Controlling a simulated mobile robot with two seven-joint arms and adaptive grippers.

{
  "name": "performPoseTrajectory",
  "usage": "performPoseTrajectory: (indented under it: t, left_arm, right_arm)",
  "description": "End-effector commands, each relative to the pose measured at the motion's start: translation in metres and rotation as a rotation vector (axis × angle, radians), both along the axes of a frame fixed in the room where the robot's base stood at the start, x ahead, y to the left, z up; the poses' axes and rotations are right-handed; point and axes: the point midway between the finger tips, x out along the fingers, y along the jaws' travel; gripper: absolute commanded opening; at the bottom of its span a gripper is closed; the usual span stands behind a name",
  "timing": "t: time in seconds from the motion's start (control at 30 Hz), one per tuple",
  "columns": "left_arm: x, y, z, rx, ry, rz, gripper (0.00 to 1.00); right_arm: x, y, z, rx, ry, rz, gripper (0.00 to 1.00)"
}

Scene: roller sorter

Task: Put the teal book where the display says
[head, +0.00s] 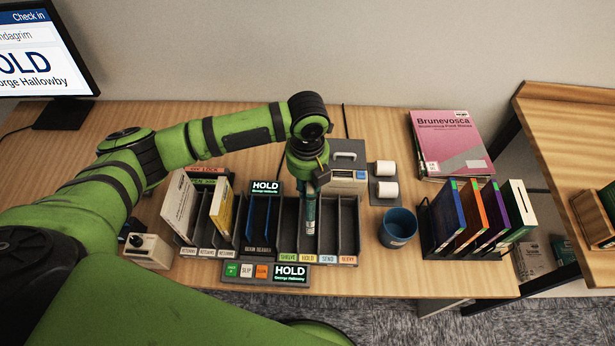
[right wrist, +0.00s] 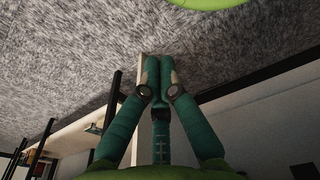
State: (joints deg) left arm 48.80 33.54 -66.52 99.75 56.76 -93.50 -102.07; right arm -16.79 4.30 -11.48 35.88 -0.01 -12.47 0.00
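The monitor (head: 40,55) is partly cut off and shows "OLD" and "orge Hallowby". Two small displays, one above the reader (head: 265,188) and one at the front (head: 291,272), read HOLD, George Hallowby. My left gripper (head: 310,222) points down into the slotted sorter (head: 346,215), at the slot labelled HOLD (head: 308,258). Teal shows there, but I cannot separate a teal book from the teal fingers. Whether the fingers are open or shut is unclear. My right gripper (right wrist: 160,72) has its fingertips together, with no book visible between them, over carpet in the right wrist view.
A returns rack (head: 184,245) with white and yellow books stands left of the reader. A blue cup (head: 398,228), paper rolls (head: 386,189), a pink book (head: 447,140) and a rack (head: 428,235) of upright coloured books are to the right. A joystick box (head: 147,251) sits at front left.

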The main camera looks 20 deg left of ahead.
Motion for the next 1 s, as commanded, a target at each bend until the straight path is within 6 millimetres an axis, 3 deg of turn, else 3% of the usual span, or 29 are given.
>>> performPoseTrajectory:
  t: [0.37, 0.63, 1.0]
  left_arm:
    - [0.001, -0.001, -0.014, 0.002, -0.002, -0.07, 0.0]
    - [0.0, -0.001, -0.039, 0.001, -0.004, -0.069, 0.0]
    - [0.0, 0.0, -0.08, 0.002, 0.0, -0.067, 0.0]
  right_arm:
    - [-0.008, 0.0, -0.013, -0.001, 0.013, -0.001, 0.0]
    - [-0.011, -0.004, -0.044, -0.006, 0.019, 0.001, 0.0]
    - [-0.011, -0.006, -0.061, -0.008, 0.019, 0.0, 0.0]
